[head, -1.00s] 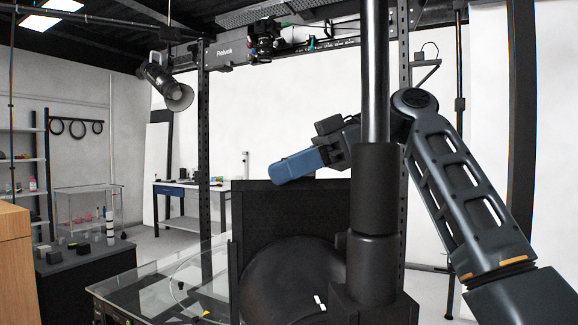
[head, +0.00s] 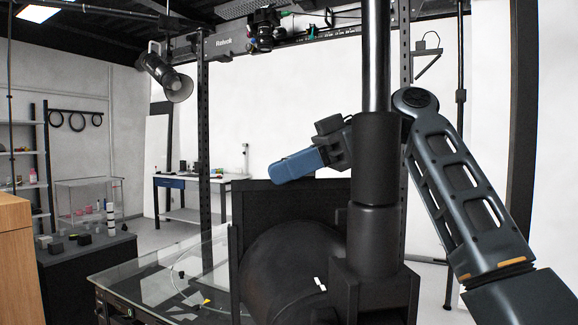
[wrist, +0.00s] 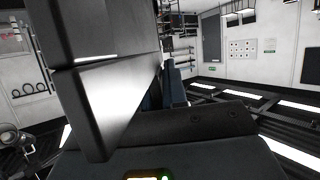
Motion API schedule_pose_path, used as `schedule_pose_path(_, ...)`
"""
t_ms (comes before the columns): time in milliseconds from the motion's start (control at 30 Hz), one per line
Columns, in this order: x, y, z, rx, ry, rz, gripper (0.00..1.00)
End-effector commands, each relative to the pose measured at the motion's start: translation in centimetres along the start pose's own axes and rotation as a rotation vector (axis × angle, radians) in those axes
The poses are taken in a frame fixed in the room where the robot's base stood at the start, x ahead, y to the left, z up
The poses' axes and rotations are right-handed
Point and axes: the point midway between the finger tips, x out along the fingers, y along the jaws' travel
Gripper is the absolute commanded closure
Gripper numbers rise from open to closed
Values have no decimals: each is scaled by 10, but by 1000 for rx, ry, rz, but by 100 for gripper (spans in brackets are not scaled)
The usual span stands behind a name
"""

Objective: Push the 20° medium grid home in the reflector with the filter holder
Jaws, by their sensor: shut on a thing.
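A dark lamp with a bell-shaped reflector (head: 178,88) hangs at the upper left in the head view, tilted down to the right. The grid cannot be made out in its mouth at this size. My gripper (head: 300,165) is right of and lower than the lamp, well apart from it in the picture. A blue-grey block shows at its end. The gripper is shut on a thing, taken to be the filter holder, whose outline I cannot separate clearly. In the wrist view a large dark angular piece fills the left, with a blue part (wrist: 172,88) behind it.
A glass-topped table (head: 150,285) stands low at the front left. A dark stand with small blocks (head: 85,255) and a wooden cabinet (head: 15,255) are further left. A metal upright (head: 204,140) and an overhead rail (head: 225,42) frame the space near the lamp.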

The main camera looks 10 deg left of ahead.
Motion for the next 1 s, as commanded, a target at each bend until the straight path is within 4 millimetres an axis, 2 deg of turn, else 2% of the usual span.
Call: schedule_pose_path(1000,9,0,22,1,0,0,100)
